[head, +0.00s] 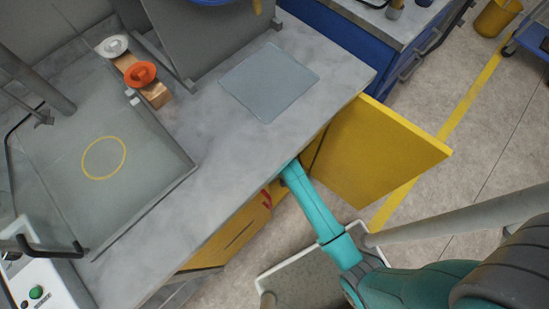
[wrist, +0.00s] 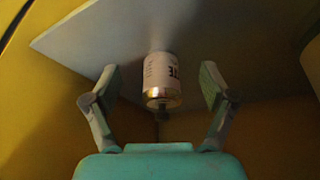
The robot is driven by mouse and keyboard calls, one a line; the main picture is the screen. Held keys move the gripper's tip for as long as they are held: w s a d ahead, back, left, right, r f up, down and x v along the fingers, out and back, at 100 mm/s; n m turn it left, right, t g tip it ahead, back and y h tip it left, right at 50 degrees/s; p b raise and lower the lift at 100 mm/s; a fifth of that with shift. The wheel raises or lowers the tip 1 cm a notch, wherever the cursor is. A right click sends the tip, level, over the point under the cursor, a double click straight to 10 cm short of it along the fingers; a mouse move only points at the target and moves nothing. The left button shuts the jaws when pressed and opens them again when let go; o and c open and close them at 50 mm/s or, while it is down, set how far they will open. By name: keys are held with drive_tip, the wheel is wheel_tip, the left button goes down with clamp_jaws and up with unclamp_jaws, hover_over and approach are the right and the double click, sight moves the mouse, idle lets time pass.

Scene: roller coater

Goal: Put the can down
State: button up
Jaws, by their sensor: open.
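The can (wrist: 162,80) shows in the wrist view, with a white label, dark lettering and a gold band at its lower end in the picture. It is against a pale shelf-like panel (wrist: 105,38). My gripper (wrist: 161,84) is open, with one finger on each side of the can and a visible gap on both sides. In the head view my teal arm reaches under the counter edge into the yellow cabinet (head: 240,232). My gripper and the can are hidden there.
A yellow cabinet door (head: 375,150) stands open to the right of my arm. The grey counter (head: 215,135) lies above, with a grey mat (head: 269,82), an orange knob-like part (head: 140,74) and a white one (head: 112,46). Yellow cabinet walls (wrist: 40,110) lie close around my gripper.

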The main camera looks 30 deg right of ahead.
drive_tip(key=shift+s+a, duration=0.15)
drive_tip(key=shift+s, duration=1.8)
drive_tip(key=shift+s, duration=0.1)
drive_tip(key=s+r+t, duration=0.3)
drive_tip(key=s+r, duration=0.2)
drive_tip(key=s, duration=0.4)
drive_tip(key=s+r+t, duration=0.2)
drive_tip(key=s+r, duration=0.2)
drive_tip(key=s, duration=0.6)
drive_tip(key=s+r+t, duration=0.1)
drive_tip(key=s+r, duration=0.2)
drive_tip(key=r, duration=0.5)
drive_tip(key=s+r+t, duration=0.2)
drive_tip(key=s+r, duration=0.2)
drive_tip(key=r, duration=0.4)
drive_tip(key=s+d+r+n+t, duration=0.1)
drive_tip(key=s+r+t, duration=0.1)
drive_tip(key=r, duration=0.5)
drive_tip(key=shift+v, duration=1)
drive_tip(key=shift+r, duration=0.1)
